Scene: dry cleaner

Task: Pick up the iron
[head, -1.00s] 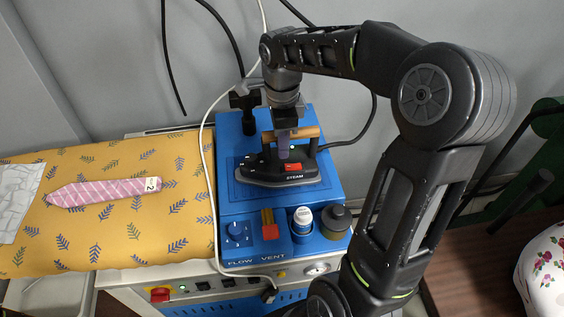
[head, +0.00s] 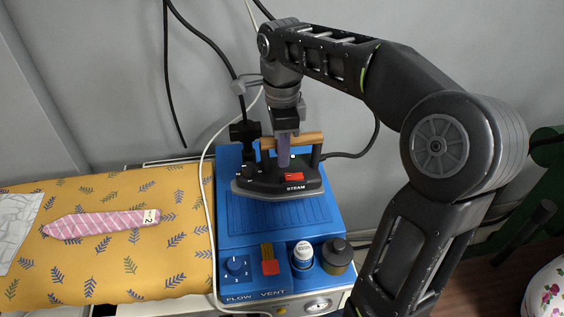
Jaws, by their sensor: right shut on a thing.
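The iron (head: 258,186) is dark with a wooden handle (head: 305,138), a red button and the word STEAM on its side. In the head view it hangs above the back part of the blue station top (head: 255,212), its nose to the left. My right gripper (head: 284,160) comes down from above and is shut on the iron's handle; the fingertips partly cover the handle's middle. A dark cord runs from the iron's right end. My left gripper is not in view.
A yellow patterned ironing board (head: 120,265) with a pink tie (head: 100,223) lies to the left.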

